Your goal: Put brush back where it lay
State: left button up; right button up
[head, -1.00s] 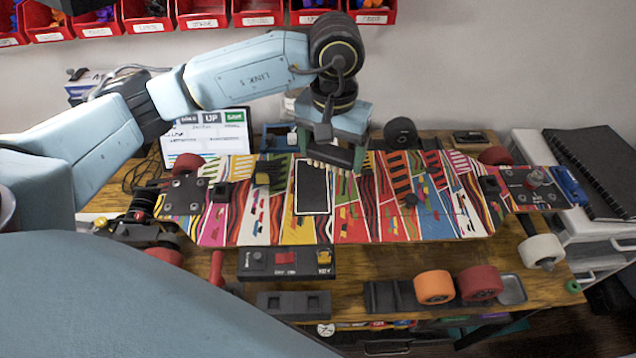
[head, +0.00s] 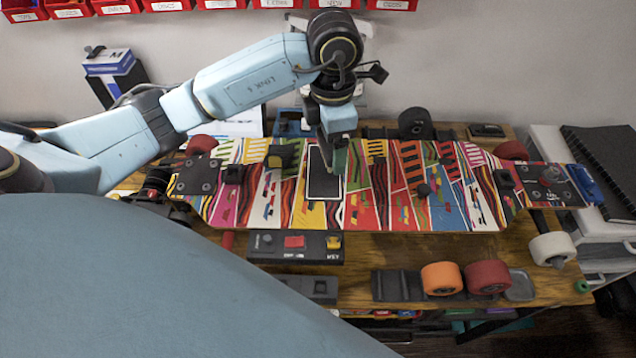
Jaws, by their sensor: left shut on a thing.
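My left gripper (head: 338,138) reaches down over the middle of the patterned skateboard deck (head: 288,208). It is shut on the brush (head: 340,158), which shows only as a narrow dark greenish edge below the jaws. Its bristles cannot be made out. The brush is by the upper right edge of the black rectangle (head: 323,176) on the deck; I cannot tell whether it touches the deck. My right gripper is not in view.
Behind the deck stand a dark wheel (head: 416,123) and a blue holder (head: 290,123). In front are a switch box (head: 295,247), an orange wheel (head: 440,278) and a red wheel (head: 487,277). Bare wood (head: 400,248) shows in front of the deck.

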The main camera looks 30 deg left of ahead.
aim_at(318, 189)
pick_arm(q)
jog(key=n, duration=0.5)
jog(key=a+n, duration=0.1)
jog(key=n, duration=0.1)
jog(key=shift+s+f, duration=0.2)
jog(key=shift+f, duration=0.2)
jog(key=f+n, duration=0.2)
jog(key=f, duration=0.1)
jog(key=a+f+n, duration=0.1)
jog(key=f+n, duration=0.2)
jog(key=f, duration=0.1)
jog(key=f+n, duration=0.3)
jog(key=shift+s+a+f+b, duration=0.15)
jog(key=shift+s+f+b, duration=0.05)
jog(key=shift+f+b, duration=0.15)
jog(key=o, duration=0.4)
jog(key=shift+f, duration=0.15)
jog(key=o, duration=0.4)
notch_tip(318, 189, up, 12)
jog(key=shift+r+p, duration=0.2)
jog(key=shift+p, duration=0.3)
